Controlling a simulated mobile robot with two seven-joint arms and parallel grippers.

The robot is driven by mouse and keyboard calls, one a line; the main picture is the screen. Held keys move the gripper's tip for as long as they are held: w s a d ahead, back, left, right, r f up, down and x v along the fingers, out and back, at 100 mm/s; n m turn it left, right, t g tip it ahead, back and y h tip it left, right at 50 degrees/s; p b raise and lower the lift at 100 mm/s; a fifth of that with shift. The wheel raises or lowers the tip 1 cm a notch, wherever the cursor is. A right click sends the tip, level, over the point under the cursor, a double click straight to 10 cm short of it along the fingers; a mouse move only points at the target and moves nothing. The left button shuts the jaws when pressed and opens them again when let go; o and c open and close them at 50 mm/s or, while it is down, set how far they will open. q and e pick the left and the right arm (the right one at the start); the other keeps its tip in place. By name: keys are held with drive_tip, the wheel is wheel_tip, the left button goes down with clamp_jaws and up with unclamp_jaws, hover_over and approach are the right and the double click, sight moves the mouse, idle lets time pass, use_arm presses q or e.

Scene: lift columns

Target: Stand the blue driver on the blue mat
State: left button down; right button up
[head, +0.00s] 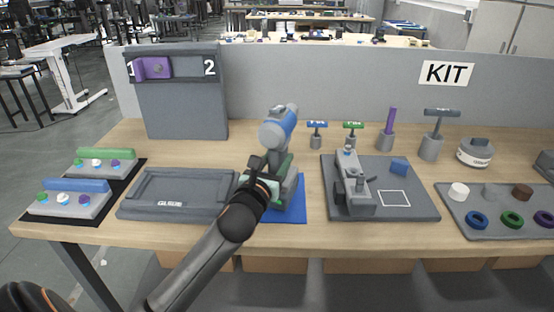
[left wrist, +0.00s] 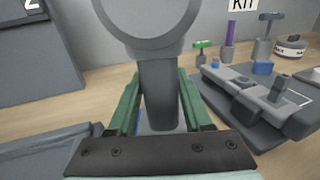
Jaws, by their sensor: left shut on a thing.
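The blue driver (head: 278,132) is a grey and blue power tool, upright over the blue mat in the head view. My left gripper (head: 270,178) is shut on its grey handle. In the left wrist view the handle (left wrist: 160,92) stands between the green fingers of my left gripper (left wrist: 162,105), with the round grey body above. The blue mat (head: 295,208) lies on the table, partly hidden behind my gripper and the driver. I cannot tell whether the driver's base touches the mat. My right gripper does not show.
A grey tray (head: 180,194) lies left of the mat. A grey fixture plate (head: 410,207) with a clamp and blue block lies to the right. Small-handled tools (head: 317,128) in holders stand behind it. A parts tray (head: 483,224) is far right. A panel (head: 185,105) stands at back left.

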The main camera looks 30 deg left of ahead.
use_arm(q)
drive_tip(key=shift+f, duration=0.15)
idle(0.5)
drive_tip(key=shift+c, duration=1.4)
unclamp_jaws()
drive_tip(key=shift+f, duration=0.1)
drive_tip(key=shift+o, duration=0.2)
drive_tip(key=shift+f, duration=0.3)
drive_tip(key=v, duration=1.2)
drive_tip(key=shift+s+r, duration=0.15)
drive_tip(key=shift+s, duration=0.15)
